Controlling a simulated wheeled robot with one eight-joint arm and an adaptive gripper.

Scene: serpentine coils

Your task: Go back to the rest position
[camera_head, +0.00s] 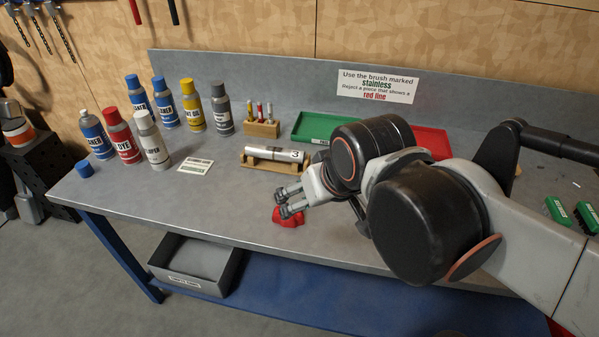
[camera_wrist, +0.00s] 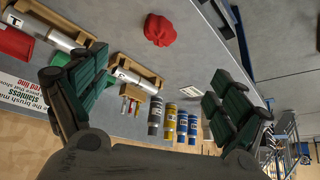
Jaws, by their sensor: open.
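My gripper (camera_head: 288,200) is open and empty above the front middle of the grey workbench (camera_head: 200,210). In the wrist view its two fingers (camera_wrist: 160,95) stand wide apart with nothing between them but the bench beyond. A crumpled red cloth (camera_head: 287,216) lies on the bench below the gripper; it also shows in the wrist view (camera_wrist: 160,30). A metal cylinder marked 3 (camera_head: 275,153) rests on a wooden cradle (camera_head: 262,164) behind the gripper. My arm hides part of the bench's right side.
Several spray cans (camera_head: 152,140) stand at the left, with a loose blue cap (camera_head: 85,169) near them. A green tray (camera_head: 310,127) and a red tray (camera_head: 432,141) lie at the back. Green brushes (camera_head: 557,210) lie at right. A grey bin (camera_head: 195,264) sits below.

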